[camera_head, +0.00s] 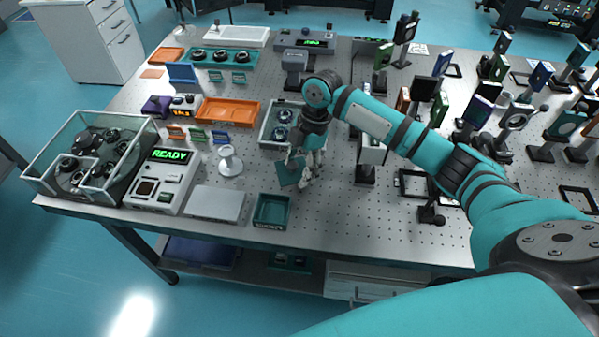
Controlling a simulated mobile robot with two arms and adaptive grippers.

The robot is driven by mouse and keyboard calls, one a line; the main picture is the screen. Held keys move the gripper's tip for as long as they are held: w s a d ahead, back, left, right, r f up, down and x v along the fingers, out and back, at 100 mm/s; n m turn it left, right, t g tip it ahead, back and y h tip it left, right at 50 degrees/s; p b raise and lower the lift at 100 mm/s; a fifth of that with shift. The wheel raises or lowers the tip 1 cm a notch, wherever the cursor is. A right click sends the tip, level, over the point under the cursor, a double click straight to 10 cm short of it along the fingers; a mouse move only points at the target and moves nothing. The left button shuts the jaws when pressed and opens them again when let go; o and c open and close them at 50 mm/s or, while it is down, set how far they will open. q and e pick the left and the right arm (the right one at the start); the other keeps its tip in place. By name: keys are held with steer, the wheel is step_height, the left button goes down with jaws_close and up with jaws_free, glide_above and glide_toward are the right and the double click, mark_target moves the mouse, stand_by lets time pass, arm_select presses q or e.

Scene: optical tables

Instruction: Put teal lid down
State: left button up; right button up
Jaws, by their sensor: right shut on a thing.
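My right gripper (304,172) reaches down over the middle front of the optical table and is shut on the teal lid (287,172), a flat dark teal plate at its left side. The fingers are small here, and I cannot tell whether the lid touches the table top. A teal open-topped box (272,211) with a label on its front stands near the table's front edge, just in front of and left of the lid. My left gripper is not in view.
Left of the teal box lie a grey plate (215,203) and a device reading READY (165,180). A white stand (230,161) and a grey tray with round parts (267,139) are close by. Optical mounts crowd the right. Bare table (330,225) lies right of the box.

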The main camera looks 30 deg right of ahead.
mark_target(300, 173)
steer(key=shift+f+p, duration=0.55)
steer(key=shift+f, duration=1.05)
steer(key=shift+w+f, duration=0.1)
steer(key=shift+f, duration=0.1)
steer(key=shift+f, duration=0.1)
steer(key=o, duration=1.1)
steer(key=shift+o, duration=0.2)
steer(key=b+v, duration=0.1)
steer(key=v, duration=1.1)
steer(key=shift+b, duration=0.35)
